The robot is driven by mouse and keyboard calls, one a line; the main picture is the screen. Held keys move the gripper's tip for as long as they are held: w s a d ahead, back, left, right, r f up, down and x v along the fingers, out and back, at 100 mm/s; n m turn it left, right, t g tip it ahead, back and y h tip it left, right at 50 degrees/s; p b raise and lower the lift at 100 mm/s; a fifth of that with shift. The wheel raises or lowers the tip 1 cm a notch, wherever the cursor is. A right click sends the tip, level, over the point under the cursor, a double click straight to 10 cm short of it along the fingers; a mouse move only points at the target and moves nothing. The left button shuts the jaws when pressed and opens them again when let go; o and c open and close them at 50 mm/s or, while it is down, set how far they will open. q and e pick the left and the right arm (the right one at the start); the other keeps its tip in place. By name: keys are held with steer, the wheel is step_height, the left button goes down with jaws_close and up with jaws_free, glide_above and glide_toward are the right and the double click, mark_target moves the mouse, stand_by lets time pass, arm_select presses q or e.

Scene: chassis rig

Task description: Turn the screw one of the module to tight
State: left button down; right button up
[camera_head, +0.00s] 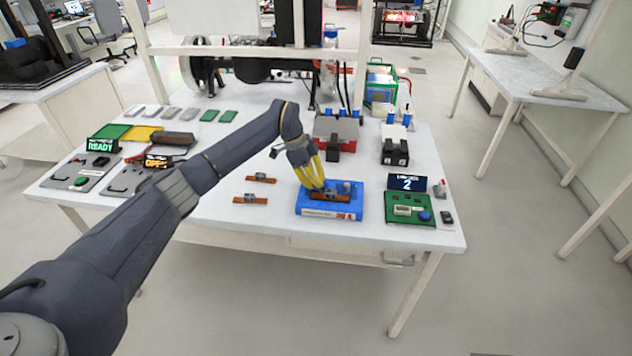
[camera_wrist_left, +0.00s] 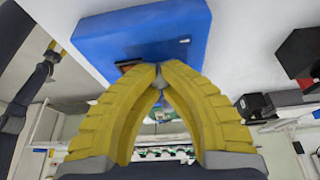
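The blue block (camera_head: 328,211) stands near the front edge of the white table, with a brown module (camera_head: 345,197) on its top. My left gripper (camera_head: 317,187) reaches down from above onto the left part of the module. In the left wrist view, its yellow fingertips (camera_wrist_left: 159,76) come together around a small grey piece, which looks like the screw (camera_wrist_left: 159,82). The fingers hide most of the module (camera_wrist_left: 127,66) there, and the blue block (camera_wrist_left: 150,37) fills the upper middle. How far the screw is turned cannot be seen.
Two loose brown modules (camera_head: 251,199) lie left of the block. A green board (camera_head: 408,209) with a display (camera_head: 407,183) reading "2" stands on the right. Red (camera_head: 336,130) and black-and-white (camera_head: 394,150) holders stand behind. Bare table lies between block and green board.

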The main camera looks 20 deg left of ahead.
arm_select(q)
steer(key=m, duration=0.1)
steer(key=m+g, duration=0.1)
steer(key=m, duration=0.1)
steer(key=shift+w+d+r+m, duration=0.1)
steer(key=shift+d+r+m, duration=0.1)
steer(key=shift+m, duration=0.1)
steer(key=shift+f+m+g+y, duration=0.15)
steer(key=shift+m+g, duration=0.35)
steer(key=shift+m, duration=0.6)
steer(key=shift+m+g+y, duration=0.25)
steer(key=shift+m+g, duration=0.25)
steer(key=shift+m, duration=0.6)
steer(key=c, duration=1.3)
jaws_free()
steer(key=shift+a, duration=0.1)
steer(key=v, duration=1.2)
steer(key=shift+o, duration=0.2)
